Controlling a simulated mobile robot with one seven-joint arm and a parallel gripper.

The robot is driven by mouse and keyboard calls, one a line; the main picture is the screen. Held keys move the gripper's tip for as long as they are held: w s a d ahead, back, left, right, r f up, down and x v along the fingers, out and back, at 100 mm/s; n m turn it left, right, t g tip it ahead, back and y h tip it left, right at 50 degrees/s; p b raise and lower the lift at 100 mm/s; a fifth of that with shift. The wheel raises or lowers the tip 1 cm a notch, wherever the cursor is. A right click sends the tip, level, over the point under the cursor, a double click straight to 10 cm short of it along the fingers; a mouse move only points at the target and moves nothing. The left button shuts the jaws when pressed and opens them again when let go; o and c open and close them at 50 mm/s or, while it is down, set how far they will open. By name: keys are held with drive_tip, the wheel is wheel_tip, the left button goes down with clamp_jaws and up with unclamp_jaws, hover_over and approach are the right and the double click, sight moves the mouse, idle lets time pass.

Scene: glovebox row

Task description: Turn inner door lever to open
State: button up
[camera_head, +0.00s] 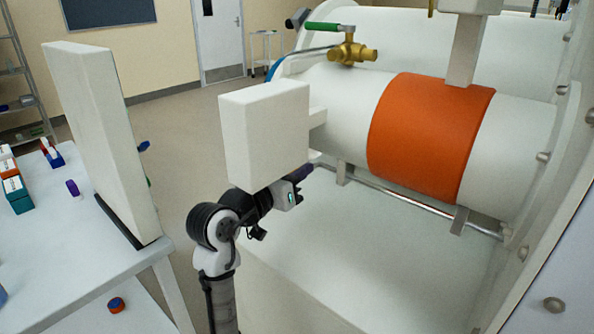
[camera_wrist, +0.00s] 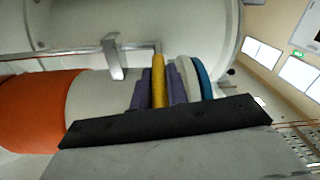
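The inner door lever cannot be picked out for certain in either view. In the camera_head view, my gripper (camera_head: 304,173) is at the lower right corner of a white box (camera_head: 265,140) at the near end of the white chamber (camera_head: 335,105). Its fingers are small and partly hidden there, so I cannot tell whether they touch anything. In the camera_wrist view, a yellow upright piece (camera_wrist: 158,80) stands between purple pieces, their lower ends hidden behind a black bar (camera_wrist: 170,120). I cannot tell whether these are gripper parts.
A brass valve with a green handle (camera_head: 350,45) sits above the chamber, which has an orange band (camera_head: 428,135). A metal rail (camera_head: 410,198) runs below. A white upright panel (camera_head: 100,140) stands on the left table (camera_head: 60,250). Floor shows between.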

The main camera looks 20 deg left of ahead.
clamp_jaws()
drive_tip(key=shift+r+p, duration=0.4)
drive_tip(key=shift+p, duration=0.3)
drive_tip(key=shift+w+r+g+p, duration=0.1)
drive_tip(key=shift+r+g+p, duration=0.1)
drive_tip(key=shift+g+p, duration=0.45)
drive_tip(key=shift+f, duration=0.15)
drive_tip(key=o, duration=0.8)
unclamp_jaws()
drive_tip(key=shift+c, duration=0.2)
